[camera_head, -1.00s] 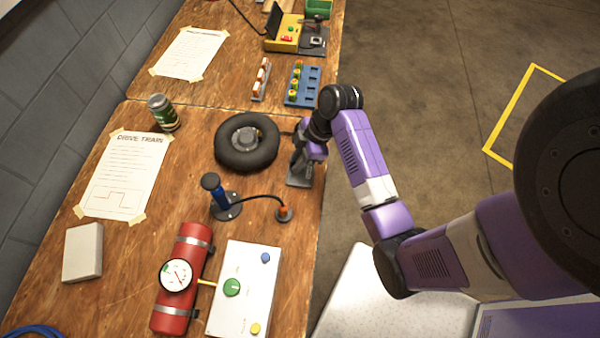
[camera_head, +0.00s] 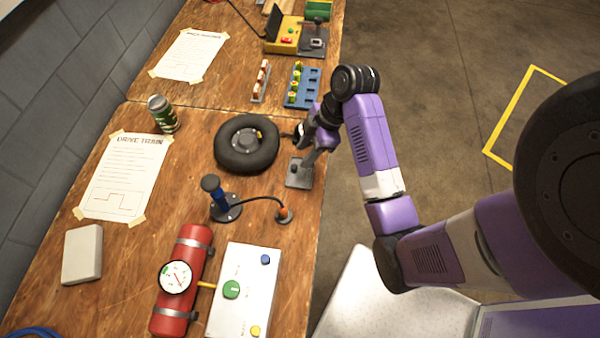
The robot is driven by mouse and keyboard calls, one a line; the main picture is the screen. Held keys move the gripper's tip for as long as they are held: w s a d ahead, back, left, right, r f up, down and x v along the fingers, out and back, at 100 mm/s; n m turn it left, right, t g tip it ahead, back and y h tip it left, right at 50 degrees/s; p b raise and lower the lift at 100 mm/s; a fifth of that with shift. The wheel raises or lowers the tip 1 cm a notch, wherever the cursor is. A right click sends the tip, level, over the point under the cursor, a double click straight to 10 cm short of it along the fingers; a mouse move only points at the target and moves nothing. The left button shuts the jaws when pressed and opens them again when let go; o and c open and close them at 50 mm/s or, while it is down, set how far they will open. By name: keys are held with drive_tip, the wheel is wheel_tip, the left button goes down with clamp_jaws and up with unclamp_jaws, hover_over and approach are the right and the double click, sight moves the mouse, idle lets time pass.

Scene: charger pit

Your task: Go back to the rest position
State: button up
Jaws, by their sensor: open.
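My gripper (camera_head: 303,134) is at the right edge of the wooden bench, just right of the black wheel. It is open, and I see nothing held in it, though its fingers are small and partly hidden by my wrist. The black wheel (camera_head: 232,154) lies flat on the bench with a grey hub. A grey metal plate (camera_head: 299,180) with a dark knob sits below my gripper at the bench edge. My arm reaches in from the right over the floor.
On the bench (camera_head: 195,205) stand a blue pump (camera_head: 216,193) with a hose, a red cylinder (camera_head: 185,260) with a gauge, a white control box (camera_head: 262,262), a green can (camera_head: 162,113), a blue tray (camera_head: 311,90) and a yellow device (camera_head: 284,33). Open floor (camera_head: 440,90) lies right.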

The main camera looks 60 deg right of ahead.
drive_tip(key=shift+v, duration=0.95)
drive_tip(key=w+d+r+m+t+h, duration=0.4)
drive_tip(key=w+d+m+h, duration=0.1)
drive_tip(key=w+d+m, duration=0.15)
drive_tip(key=s+a+r+m+t, duration=0.1)
drive_tip(key=s+a+r+t, duration=0.3)
drive_tip(key=a, duration=0.4)
drive_tip(key=s+a+r+m+t+h, duration=0.1)
drive_tip(key=s+a+r+t, duration=0.1)
drive_tip(key=s+a+r, duration=0.4)
drive_tip(key=s+a+r+m+t, duration=0.25)
drive_tip(key=s+a, duration=0.35)
drive_tip(key=a, duration=0.3)
drive_tip(key=s+a+f+n+g+y, duration=0.1)
drive_tip(key=s+a+f+n+y, duration=0.1)
drive_tip(key=s, duration=0.4)
drive_tip(key=a+n+y, duration=0.1)
drive_tip(key=a, duration=0.1)
drive_tip(key=shift+a, duration=0.3)
